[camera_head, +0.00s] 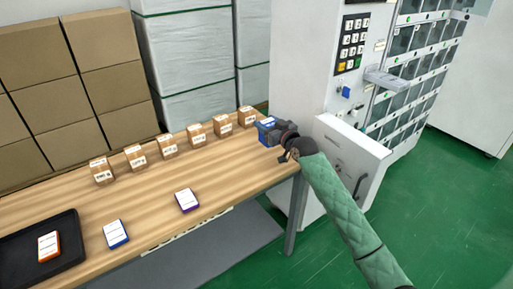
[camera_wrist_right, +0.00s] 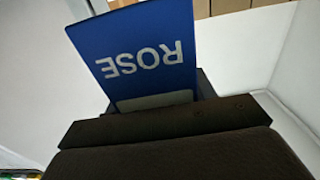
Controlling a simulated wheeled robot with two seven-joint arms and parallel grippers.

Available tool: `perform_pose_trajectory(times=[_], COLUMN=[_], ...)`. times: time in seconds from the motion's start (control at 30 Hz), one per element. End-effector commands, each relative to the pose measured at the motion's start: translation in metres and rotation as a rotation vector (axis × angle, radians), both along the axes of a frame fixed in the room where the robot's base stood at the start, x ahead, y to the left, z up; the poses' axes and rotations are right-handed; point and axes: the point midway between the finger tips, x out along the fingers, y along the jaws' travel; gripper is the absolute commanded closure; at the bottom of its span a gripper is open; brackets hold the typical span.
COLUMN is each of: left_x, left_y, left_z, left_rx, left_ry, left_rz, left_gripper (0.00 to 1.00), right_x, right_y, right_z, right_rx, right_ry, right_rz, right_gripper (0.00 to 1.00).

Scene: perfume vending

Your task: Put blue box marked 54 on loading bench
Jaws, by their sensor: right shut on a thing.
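My right gripper (camera_head: 271,132) is shut on a blue box (camera_head: 265,122) at the right end of the wooden bench (camera_head: 225,183). In the right wrist view the blue box (camera_wrist_right: 140,50) shows the word ROSE upside down; no 54 can be read on it. I cannot tell whether the box touches the bench top or is held above it. Another blue box (camera_head: 116,234) with a white top lies on the bench at the front left. My left gripper is not in view.
A purple box (camera_head: 187,200) lies mid-bench, and an orange box (camera_head: 48,246) sits on a black tray (camera_head: 70,225). Several small brown cartons (camera_head: 167,146) line the back edge. A white vending machine (camera_head: 310,70) stands right of the bench. The bench's front right is clear.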

Motion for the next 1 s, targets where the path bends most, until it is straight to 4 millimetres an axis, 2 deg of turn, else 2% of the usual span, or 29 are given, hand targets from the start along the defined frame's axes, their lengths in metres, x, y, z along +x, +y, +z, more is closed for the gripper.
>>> perform_pose_trajectory(times=[0.13,0.4,0.57,0.87,1.0], left_x=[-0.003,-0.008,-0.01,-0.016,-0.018], left_y=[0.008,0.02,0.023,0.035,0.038], left_z=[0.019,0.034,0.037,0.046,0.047], left_rx=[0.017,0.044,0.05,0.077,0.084], left_ry=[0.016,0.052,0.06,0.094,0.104], left_rz=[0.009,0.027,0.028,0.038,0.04], left_gripper=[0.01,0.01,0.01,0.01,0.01], right_x=[-0.023,-0.05,-0.054,-0.053,-0.054], right_y=[0.012,0.027,0.029,0.028,0.029], right_z=[-0.013,-0.033,-0.038,-0.071,-0.076], right_rx=[0.003,0.001,0.0,0.0,0.001], right_ry=[0.003,0.0,0.0,0.002,-0.001], right_rz=[0.001,0.0,0.0,-0.001,-0.001], right_gripper=[0.71,0.71,0.71,0.71,0.71])
